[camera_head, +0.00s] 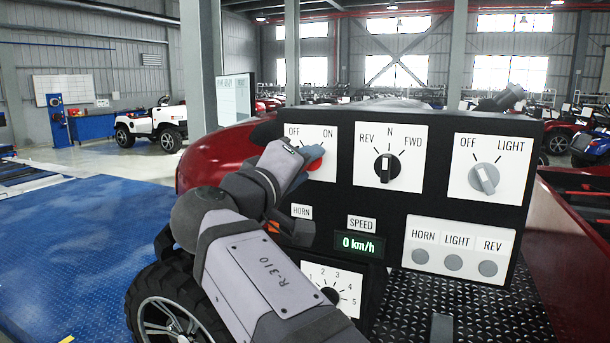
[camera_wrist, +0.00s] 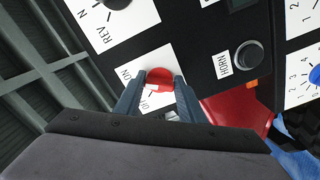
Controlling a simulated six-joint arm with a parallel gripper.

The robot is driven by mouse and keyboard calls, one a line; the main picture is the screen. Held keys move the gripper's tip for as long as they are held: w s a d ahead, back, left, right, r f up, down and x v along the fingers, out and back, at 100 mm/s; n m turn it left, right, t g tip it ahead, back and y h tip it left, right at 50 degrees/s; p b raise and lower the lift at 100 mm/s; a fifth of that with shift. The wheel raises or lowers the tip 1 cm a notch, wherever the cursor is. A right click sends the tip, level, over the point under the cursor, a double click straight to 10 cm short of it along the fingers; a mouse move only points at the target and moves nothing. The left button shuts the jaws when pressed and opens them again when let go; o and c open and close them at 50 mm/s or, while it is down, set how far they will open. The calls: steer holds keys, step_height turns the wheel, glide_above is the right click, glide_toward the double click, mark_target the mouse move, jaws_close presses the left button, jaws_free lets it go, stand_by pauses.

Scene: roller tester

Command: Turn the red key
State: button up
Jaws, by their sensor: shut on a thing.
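The red key (camera_head: 315,163) sits on the white OFF/ON plate (camera_head: 327,140) at the top left of the black control panel, partly hidden by my gripper (camera_head: 306,166). In the wrist view the red key (camera_wrist: 160,78) lies between the two fingertips of my gripper (camera_wrist: 160,84), and the fingers are shut on it. The OFF and ON labels show beside it. The key's exact angle is hard to tell.
To the right are the REV/N/FWD knob (camera_head: 385,168) and the OFF/LIGHT knob (camera_head: 484,178). Below are the speed display (camera_head: 359,245), reading 0 km/h, and a numbered dial (camera_head: 331,296). The horn button (camera_wrist: 249,55) is near my fingers in the wrist view.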

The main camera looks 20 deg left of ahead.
steer(key=shift+m, duration=0.3)
steer(key=o, duration=1)
steer(key=shift+o, duration=0.2)
steer(key=shift+s, duration=0.15)
steer(key=s+b, duration=0.2)
steer(key=s, duration=0.5)
steer(key=shift+b, duration=0.4)
